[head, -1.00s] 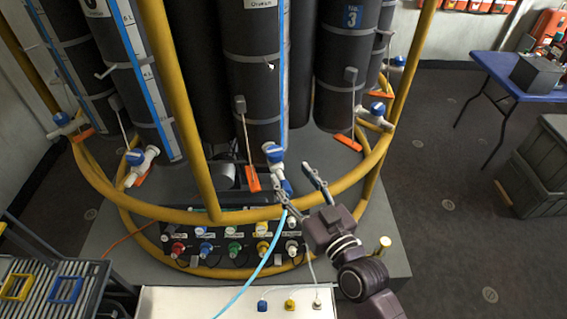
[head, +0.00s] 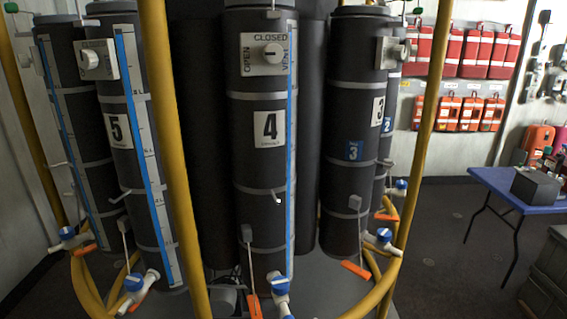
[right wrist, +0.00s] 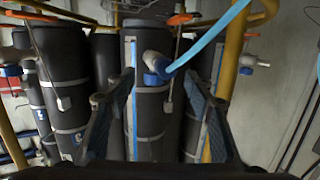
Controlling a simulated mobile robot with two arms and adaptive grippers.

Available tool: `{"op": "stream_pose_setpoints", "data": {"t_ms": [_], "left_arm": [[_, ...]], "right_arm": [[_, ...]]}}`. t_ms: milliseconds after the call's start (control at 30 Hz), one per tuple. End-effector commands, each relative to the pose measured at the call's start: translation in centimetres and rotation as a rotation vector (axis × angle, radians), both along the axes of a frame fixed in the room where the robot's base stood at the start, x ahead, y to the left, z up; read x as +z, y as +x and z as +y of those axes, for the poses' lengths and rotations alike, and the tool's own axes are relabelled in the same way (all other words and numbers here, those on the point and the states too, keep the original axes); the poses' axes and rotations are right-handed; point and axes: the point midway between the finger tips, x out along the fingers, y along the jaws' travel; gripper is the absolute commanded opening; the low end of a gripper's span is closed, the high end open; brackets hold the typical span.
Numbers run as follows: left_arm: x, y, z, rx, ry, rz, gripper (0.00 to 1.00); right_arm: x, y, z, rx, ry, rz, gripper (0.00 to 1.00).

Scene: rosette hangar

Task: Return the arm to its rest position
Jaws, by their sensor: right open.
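My right gripper (right wrist: 159,75) shows only in the right wrist view. Its two dark fingers are apart, with nothing gripped between them. A white valve with a blue part (right wrist: 154,66) shows between the fingertips, on or by a dark cylinder; I cannot tell how far beyond the tips it is. A light blue hose (right wrist: 208,38) runs from the upper right to this valve and appears to meet it. In the head view the valve under cylinder 4 (head: 278,284) is at the bottom edge. Neither gripper shows in the head view, and my left one shows nowhere.
Tall dark cylinders, among them number 5 (head: 118,160), number 4 (head: 255,190) and number 3 (head: 350,110), stand inside a yellow pipe frame (head: 420,150). A blue table (head: 495,180) with a grey box (head: 535,188) is at right. Floor between them is clear.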

Motion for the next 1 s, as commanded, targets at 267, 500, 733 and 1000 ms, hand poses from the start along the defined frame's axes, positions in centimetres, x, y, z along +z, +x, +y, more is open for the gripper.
{"op": "stream_pose_setpoints", "data": {"t_ms": [267, 500, 733, 1000], "left_arm": [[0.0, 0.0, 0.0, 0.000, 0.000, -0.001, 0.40], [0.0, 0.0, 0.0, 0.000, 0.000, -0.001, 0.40], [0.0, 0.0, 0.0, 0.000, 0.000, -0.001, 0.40], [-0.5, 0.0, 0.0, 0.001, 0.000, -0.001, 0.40]], "right_arm": [[-8.9, -7.7, -4.8, -0.033, -0.198, 0.477, 0.49], [-12.7, -14.7, -10.5, -0.149, -0.310, 0.795, 0.49], [-13.8, -20.7, -14.9, -0.274, -0.374, 1.019, 0.49], [-20.4, -20.6, -15.3, -0.289, -0.392, 1.082, 0.49]]}}
